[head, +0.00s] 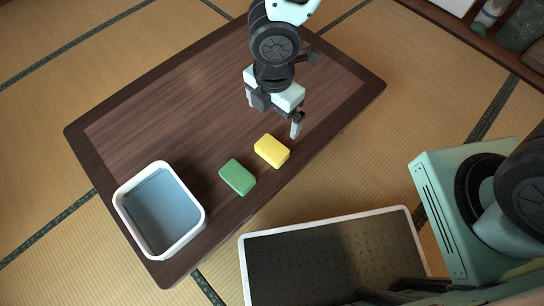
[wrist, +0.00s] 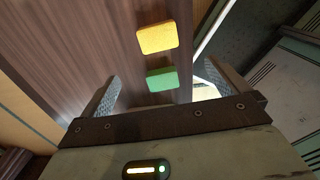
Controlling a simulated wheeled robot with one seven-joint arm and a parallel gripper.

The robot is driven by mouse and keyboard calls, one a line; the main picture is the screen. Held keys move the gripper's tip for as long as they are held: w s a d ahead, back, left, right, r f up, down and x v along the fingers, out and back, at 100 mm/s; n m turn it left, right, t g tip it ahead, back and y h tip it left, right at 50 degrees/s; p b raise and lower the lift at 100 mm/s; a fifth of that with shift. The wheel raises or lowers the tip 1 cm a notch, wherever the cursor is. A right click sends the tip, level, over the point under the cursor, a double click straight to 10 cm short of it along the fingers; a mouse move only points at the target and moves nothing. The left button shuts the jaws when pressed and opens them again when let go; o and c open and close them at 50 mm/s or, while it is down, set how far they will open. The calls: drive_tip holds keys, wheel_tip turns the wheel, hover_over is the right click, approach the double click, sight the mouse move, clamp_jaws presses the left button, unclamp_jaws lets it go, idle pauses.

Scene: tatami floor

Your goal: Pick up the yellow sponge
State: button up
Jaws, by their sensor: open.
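The yellow sponge (head: 272,151) lies flat on the brown wooden table, near its front right edge. My gripper (head: 273,116) is open and empty above the table, a little behind the yellow sponge in the head view. In the wrist view my fingers (wrist: 163,95) are spread wide with the green sponge (wrist: 162,79) seen between them. I see no contact with either sponge.
The green sponge (head: 237,178) lies just left of the yellow one, with a small gap. A white-rimmed bin (head: 201,218) stands at the table's (head: 160,93) left end. A dark tray with a white rim (head: 325,218) is in front. The table's back half is clear.

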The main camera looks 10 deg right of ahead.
drive_tip(key=b, duration=0.7)
hover_over(272, 148)
drive_tip(key=f, duration=1.2)
drive_tip(key=shift+s+f, duration=0.1)
drive_tip(key=shift+s, duration=0.1)
drive_tip(key=f+b, duration=0.1)
drive_tip(key=f, duration=0.2)
drive_tip(key=f+b, duration=0.2)
drive_tip(key=f, duration=0.1)
drive_tip(key=shift+w+b, duration=0.2)
drive_tip(key=shift+b, duration=0.1)
drive_tip(key=shift+r, duration=0.15)
drive_tip(key=c, duration=0.9)
